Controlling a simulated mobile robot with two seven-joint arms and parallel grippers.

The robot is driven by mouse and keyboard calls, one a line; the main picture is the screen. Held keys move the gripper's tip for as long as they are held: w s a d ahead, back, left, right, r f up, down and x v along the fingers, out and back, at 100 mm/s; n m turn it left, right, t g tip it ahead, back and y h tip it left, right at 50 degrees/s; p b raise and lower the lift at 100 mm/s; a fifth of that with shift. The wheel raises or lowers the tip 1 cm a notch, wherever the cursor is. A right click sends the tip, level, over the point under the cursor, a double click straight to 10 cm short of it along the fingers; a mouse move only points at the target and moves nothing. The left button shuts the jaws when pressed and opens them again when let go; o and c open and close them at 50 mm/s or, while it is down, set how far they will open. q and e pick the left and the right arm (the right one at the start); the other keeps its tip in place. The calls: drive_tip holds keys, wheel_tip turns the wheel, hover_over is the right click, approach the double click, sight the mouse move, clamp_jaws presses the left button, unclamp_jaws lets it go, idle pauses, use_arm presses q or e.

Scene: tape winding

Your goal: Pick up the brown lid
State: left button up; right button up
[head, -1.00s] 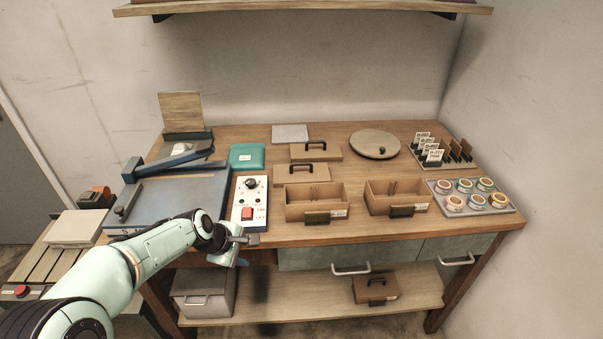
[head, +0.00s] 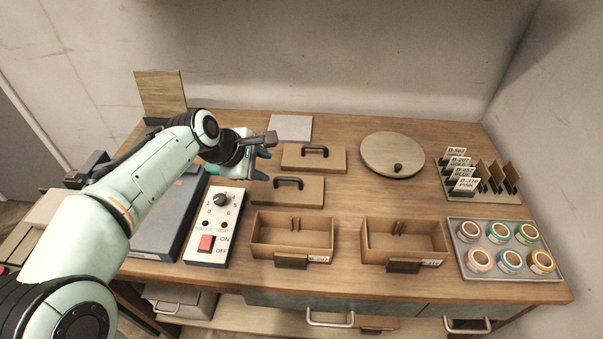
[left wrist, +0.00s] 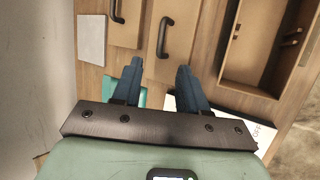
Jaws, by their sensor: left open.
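Two brown lids with black handles lie flat on the bench. The rear lid (head: 333,161) is nearer the wall, and the front lid (head: 310,191) is behind the left open box. In the left wrist view, the front lid (left wrist: 180,45) is ahead of the fingers and the rear lid (left wrist: 125,33) is to its left. My left gripper (head: 265,164) is open and empty, at the left end of the lids. In its wrist view the two blue fingers (left wrist: 160,67) point toward the front lid's handle, apart from it. My right gripper is not in view.
Two open brown boxes (head: 263,250) (head: 375,252) stand at the front. A switch panel (head: 228,222) is left of them. A round board (head: 385,150), a card rack (head: 470,190) and a tray of tape rolls (head: 540,277) are on the right. A grey plate (head: 291,126) lies behind.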

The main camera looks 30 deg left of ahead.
use_arm(q)
approach(287, 179)
drive_tip(key=x, duration=0.3)
drive_tip(key=shift+b, duration=0.4)
drive_tip(key=shift+b+x, duration=0.3)
drive_tip(key=shift+x, duration=2.8)
drive_tip(key=shift+r, duration=0.1)
clamp_jaws()
